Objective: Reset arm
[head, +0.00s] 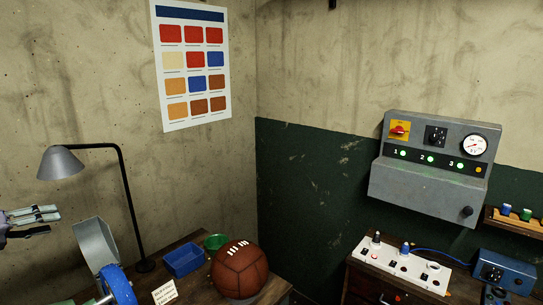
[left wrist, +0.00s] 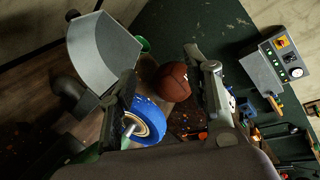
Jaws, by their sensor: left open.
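My left gripper (head: 54,221) is at the left edge of the head view, in the air left of the lamp pole. Its two fingers are apart with nothing between them. In the left wrist view the fingers (left wrist: 160,62) are spread too. A brown leather ball (head: 239,269) with white laces sits on the wooden bench in the head view, well away from the gripper. The ball (left wrist: 173,82) shows beyond the fingers in the left wrist view. My right gripper is not in view.
A blue wheel (head: 118,286) with a grey guard (head: 97,246) is below the gripper. A blue bin (head: 183,261) and green bowl (head: 216,242) are near the ball. A control panel (head: 429,172) is at right.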

